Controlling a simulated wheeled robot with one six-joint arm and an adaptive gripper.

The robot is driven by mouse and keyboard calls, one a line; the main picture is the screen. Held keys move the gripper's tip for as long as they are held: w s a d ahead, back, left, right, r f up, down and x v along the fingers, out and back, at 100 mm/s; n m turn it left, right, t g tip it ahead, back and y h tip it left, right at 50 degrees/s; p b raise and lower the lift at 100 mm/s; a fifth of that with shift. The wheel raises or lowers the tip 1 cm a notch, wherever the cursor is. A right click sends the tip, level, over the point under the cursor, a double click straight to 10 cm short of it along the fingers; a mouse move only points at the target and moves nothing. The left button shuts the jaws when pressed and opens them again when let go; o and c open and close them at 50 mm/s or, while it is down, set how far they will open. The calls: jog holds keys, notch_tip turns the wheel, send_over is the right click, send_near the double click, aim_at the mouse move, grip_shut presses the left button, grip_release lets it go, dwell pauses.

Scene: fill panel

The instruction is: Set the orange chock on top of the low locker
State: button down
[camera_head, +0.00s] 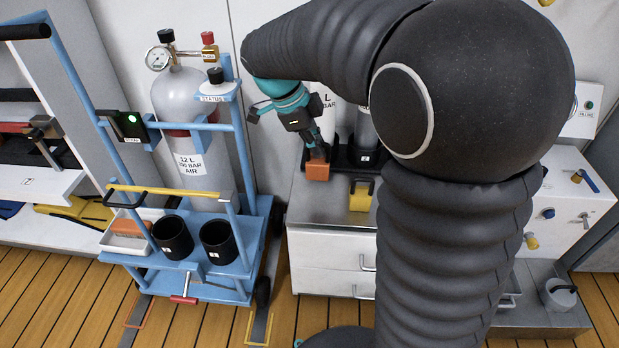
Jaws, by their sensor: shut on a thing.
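The orange chock (317,171) is a small block held at the end of my gripper (316,158), which is shut on it and points down. The low locker (322,209) is a white drawer unit with a grey top, right of the blue cart. The chock shows over the back left part of that top, in front of a black rack. I cannot tell whether it touches the top or hangs just above it. My dark arm hides the right part of the locker.
A yellow block (360,198) stands on the locker top, right of the chock. The black rack (346,160) holds cylinders behind. The blue cart (185,262) carries a grey gas cylinder (183,97), black cups and a white tray (123,243). The locker top's front left is clear.

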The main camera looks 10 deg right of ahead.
aim_at(315, 177)
jog(key=shift+w+r+g+p, duration=0.2)
jog(key=shift+w+g+p, duration=0.15)
jog(key=shift+p, duration=0.2)
jog(key=shift+n, duration=0.3)
jog(key=shift+f+b, duration=0.5)
jog(key=shift+f, duration=4.65)
jog(key=shift+f, duration=0.15)
jog(key=c, duration=1.2)
grip_release()
